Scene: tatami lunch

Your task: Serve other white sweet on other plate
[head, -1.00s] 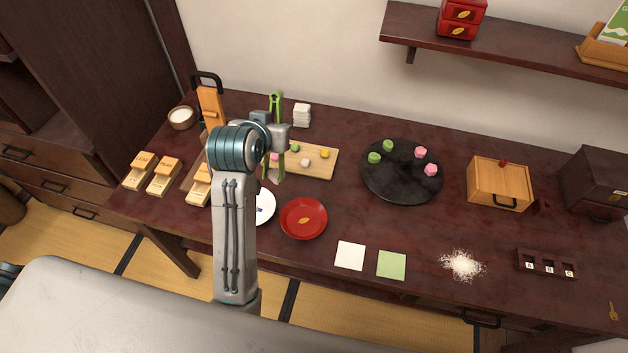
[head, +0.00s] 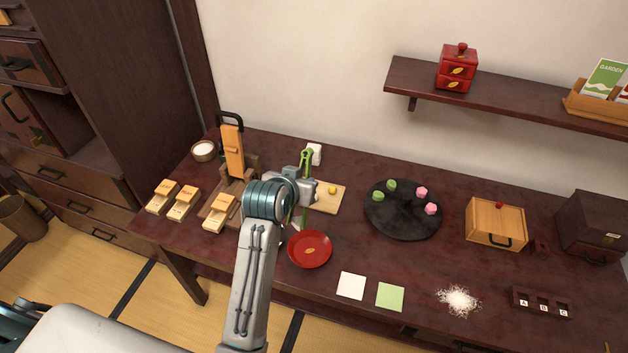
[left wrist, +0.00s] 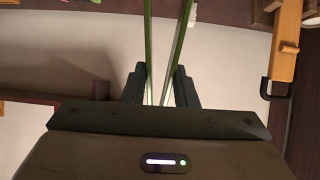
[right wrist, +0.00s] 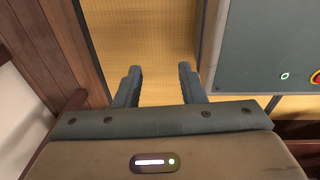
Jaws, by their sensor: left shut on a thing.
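My left gripper (head: 303,186) is shut on green tongs (head: 307,160), held upright over the near left part of the wooden board (head: 326,203). The tongs' two green arms also show between the fingers in the left wrist view (left wrist: 148,45). The white sweet is not clearly visible; my gripper and arm cover much of the board, and I cannot tell whether the tongs hold anything. A yellow sweet (head: 332,190) sits on the board. A red plate (head: 309,249) with a leaf mark lies in front, empty. The white plate is hidden behind my arm. My right gripper (right wrist: 160,83) is open and empty.
A black round tray (head: 403,222) holds green and pink sweets. White (head: 351,286) and green (head: 390,297) squares lie at the front edge, beside a white powder pile (head: 458,300). A wooden box (head: 496,223) stands right. Labelled wooden blocks (head: 182,204) lie left.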

